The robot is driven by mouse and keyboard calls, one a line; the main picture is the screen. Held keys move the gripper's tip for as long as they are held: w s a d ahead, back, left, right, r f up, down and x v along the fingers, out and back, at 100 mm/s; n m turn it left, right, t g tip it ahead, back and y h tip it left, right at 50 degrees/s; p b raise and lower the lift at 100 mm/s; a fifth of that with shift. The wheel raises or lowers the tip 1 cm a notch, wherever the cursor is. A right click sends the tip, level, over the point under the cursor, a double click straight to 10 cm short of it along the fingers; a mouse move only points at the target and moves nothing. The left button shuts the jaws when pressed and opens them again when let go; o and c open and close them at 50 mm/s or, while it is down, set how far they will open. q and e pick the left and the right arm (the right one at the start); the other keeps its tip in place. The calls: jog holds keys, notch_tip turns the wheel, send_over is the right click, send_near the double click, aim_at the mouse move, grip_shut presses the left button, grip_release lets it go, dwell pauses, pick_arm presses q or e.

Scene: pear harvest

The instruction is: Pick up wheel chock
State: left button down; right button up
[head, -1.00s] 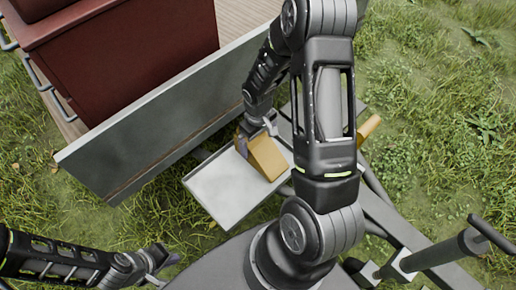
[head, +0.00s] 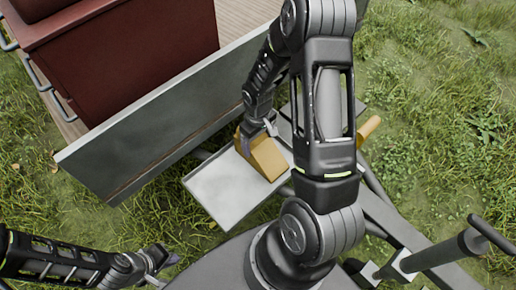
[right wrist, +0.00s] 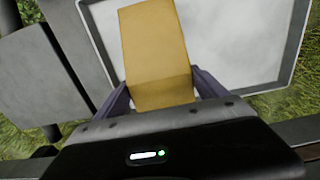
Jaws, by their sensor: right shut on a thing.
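The yellow wheel chock (head: 267,157) sits on the grey metal tray (head: 215,189) in the head view. My right gripper (head: 256,141) is at the chock's upper end, partly hidden by my right arm. In the right wrist view the chock (right wrist: 155,55) lies between the two fingers of my right gripper (right wrist: 160,92), which are shut on it. I cannot tell whether the chock still touches the tray. My left gripper (head: 168,268) is at the lower left, away from the chock; its fingers are too small to judge.
A grey panel (head: 160,120) of the wagon stands behind the tray, with a dark red box (head: 125,50) on its wooden deck. Another yellow piece (head: 369,128) shows right of my right arm. A post with a handle (head: 445,250) stands at the lower right. Grass surrounds everything.

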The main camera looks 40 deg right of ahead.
aim_at(258, 141)
jog(key=c, duration=1.3)
jog(key=shift+r, duration=0.15)
notch_tip(258, 141, up, 10)
jog(key=shift+f+p, duration=0.1)
jog(key=shift+p, duration=0.45)
